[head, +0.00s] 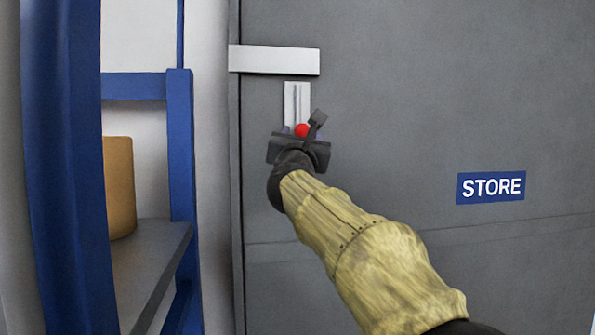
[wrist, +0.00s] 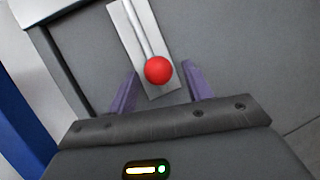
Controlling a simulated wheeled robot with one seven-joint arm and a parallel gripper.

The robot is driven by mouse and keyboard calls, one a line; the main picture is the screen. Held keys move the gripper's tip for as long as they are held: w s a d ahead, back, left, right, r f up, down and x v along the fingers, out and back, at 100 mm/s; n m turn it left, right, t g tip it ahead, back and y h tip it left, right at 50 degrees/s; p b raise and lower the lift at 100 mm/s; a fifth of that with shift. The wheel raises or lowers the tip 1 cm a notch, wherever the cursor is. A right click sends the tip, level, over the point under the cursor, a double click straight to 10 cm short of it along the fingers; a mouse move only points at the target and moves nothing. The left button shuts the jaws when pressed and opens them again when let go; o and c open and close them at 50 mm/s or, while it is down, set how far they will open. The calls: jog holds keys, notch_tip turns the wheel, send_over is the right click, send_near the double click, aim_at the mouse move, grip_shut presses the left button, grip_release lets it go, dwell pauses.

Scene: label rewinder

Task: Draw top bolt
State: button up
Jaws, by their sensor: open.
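The top bolt (head: 292,98) is a pale metal plate with a rod, fixed upright on a grey door (head: 400,110) near its left edge. A red ball knob (head: 302,130) sits at the lower end of the rod. In the wrist view the red knob (wrist: 159,70) lies between and just beyond the two purple fingers of my gripper (wrist: 157,88). The fingers are apart, with a gap on both sides of the knob. The bolt plate (wrist: 122,25) runs up and left from the knob. In the head view my gripper (head: 301,132) partly hides the plate's lower end.
A light metal bar (head: 275,60) crosses the door's left edge just above the bolt. A blue-framed rack (head: 180,140) with a grey shelf (head: 150,262) and a tan roll (head: 118,187) stands at left. A blue STORE sign (head: 491,187) is on the door at right.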

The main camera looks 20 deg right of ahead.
jog(key=b+v, duration=0.7)
jog(key=v, duration=0.8)
jog(key=shift+s+f+b, duration=0.2)
jog(key=shift+s+b, duration=0.15)
jog(key=shift+a, duration=0.15)
jog(key=w+a+f+n+g+y, duration=0.1)
jog(key=w+f+n+y, duration=0.2)
jog(key=f+n, duration=0.45)
jog(key=w+a+f+n+g+y, duration=0.1)
jog(key=w+f+n+y, duration=0.25)
jog(key=f+n, duration=0.4)
notch_tip(320, 180, down, 20)
jog(key=a+n+g+y, duration=0.15)
jog(key=n+g, duration=0.35)
jog(key=n, duration=0.6)
jog(key=s+d+f+n+g, duration=0.2)
jog(key=s+f+n+g, duration=0.3)
jog(key=f, duration=0.8)
jog(key=s+d+f+n+g, duration=0.2)
jog(key=s+f+n+g, duration=0.4)
jog(key=s+f+n, duration=0.5)
jog(key=s+f, duration=0.3)
jog(key=s, duration=0.1)
